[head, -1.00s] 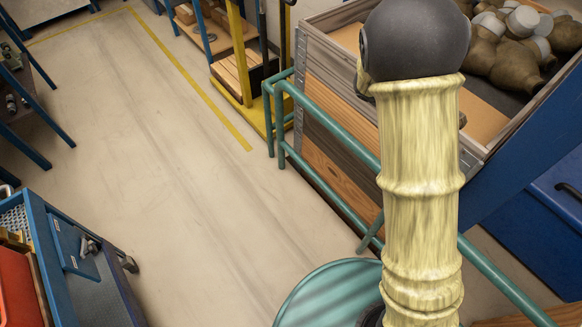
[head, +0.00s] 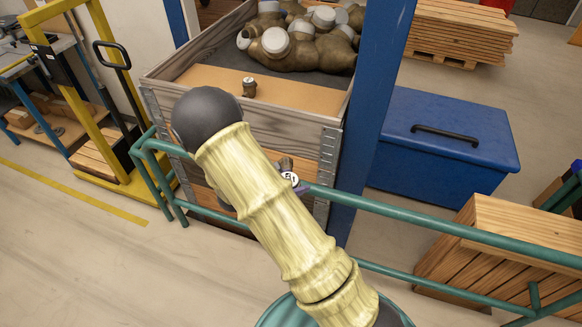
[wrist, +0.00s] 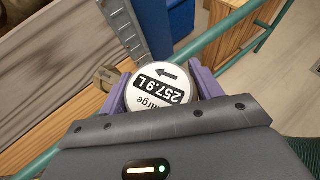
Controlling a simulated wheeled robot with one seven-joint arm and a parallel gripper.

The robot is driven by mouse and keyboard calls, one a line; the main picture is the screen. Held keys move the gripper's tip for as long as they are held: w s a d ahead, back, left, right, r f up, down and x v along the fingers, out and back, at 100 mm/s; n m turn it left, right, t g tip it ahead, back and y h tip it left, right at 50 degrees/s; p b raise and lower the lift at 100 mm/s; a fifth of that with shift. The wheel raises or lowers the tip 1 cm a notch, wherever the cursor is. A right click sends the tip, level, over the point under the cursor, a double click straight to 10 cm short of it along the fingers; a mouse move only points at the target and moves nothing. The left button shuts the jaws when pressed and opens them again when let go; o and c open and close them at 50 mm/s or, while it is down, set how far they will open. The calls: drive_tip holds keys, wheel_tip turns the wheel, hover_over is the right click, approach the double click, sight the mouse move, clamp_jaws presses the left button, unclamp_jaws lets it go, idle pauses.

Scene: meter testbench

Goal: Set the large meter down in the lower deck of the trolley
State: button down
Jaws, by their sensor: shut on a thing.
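My gripper (wrist: 163,100) is shut on the large meter (wrist: 160,72), its purple fingers on either side of the round white face. The face reads 257.9 L, upside down in the wrist view, and a brass-brown end of the body shows to its left. In the head view the meter (head: 290,178) shows small, partly behind my arm, in front of the wooden crate and near the green rail. Most of its body is hidden. I cannot make out the trolley for sure in the current views.
A wooden crate (head: 328,150) holds several brown meters, with one small meter (head: 249,87) on its front board. A green rail (head: 420,217) runs across before it. A blue chest (head: 440,140) and wooden box (head: 500,245) stand right, a yellow frame (head: 80,100) left. Floor is free lower left.

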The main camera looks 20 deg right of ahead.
drive_tip(key=s+a+f+n+t+y, duration=0.1)
drive_tip(key=s+f, duration=0.1)
drive_tip(key=f, duration=0.6)
drive_tip(key=s+a+f+n+t+b, duration=0.1)
drive_tip(key=s+f+n+t, duration=0.1)
drive_tip(key=f, duration=0.7)
drive_tip(key=shift+s+a+y, duration=0.25)
drive_tip(key=shift+s+y, duration=0.15)
drive_tip(key=shift+s, duration=0.15)
drive_tip(key=shift+a, duration=0.1)
